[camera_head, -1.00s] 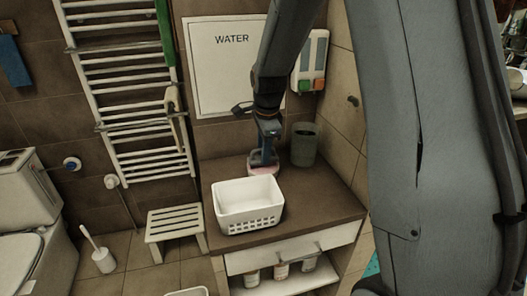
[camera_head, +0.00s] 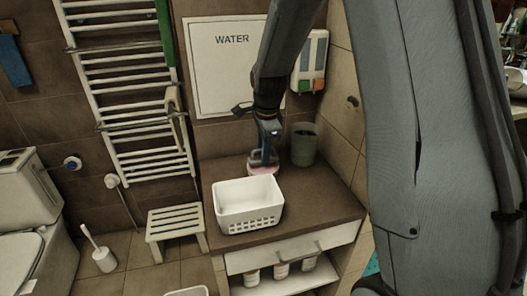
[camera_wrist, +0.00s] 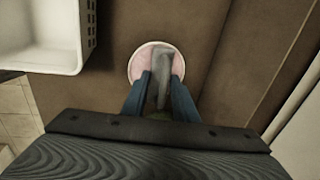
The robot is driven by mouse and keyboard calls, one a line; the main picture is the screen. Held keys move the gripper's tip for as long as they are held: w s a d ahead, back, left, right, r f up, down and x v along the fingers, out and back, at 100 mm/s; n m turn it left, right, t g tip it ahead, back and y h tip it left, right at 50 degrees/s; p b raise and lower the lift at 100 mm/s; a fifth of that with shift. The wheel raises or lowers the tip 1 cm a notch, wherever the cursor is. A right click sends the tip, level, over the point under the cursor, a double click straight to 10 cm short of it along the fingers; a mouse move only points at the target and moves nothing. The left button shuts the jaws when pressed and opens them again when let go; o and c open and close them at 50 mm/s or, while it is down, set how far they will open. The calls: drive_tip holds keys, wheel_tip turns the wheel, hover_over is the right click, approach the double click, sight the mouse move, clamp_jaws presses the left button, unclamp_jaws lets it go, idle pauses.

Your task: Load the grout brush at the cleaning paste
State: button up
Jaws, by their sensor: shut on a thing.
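A round white dish of pink cleaning paste (camera_wrist: 140,62) stands on the brown counter behind the white basket. My gripper (camera_wrist: 160,80) is shut on the grey grout brush (camera_wrist: 162,72), and both are over the dish in the wrist view. In the head view my gripper (camera_head: 264,153) points down at the dish (camera_head: 254,166), which it partly covers. The working end of the brush is hidden, so I cannot tell whether it touches the paste.
A white basket (camera_head: 247,205) stands on the counter (camera_head: 312,203) just in front of the dish. A grey-green cup (camera_head: 304,145) is close on the right. The wall with a WATER board (camera_head: 222,75) and a dispenser (camera_head: 310,60) is behind. The counter's right front is clear.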

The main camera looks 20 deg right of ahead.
drive_tip(key=shift+r+p, duration=2.55)
drive_tip(key=shift+r, duration=0.95)
drive_tip(key=shift+f, duration=0.1)
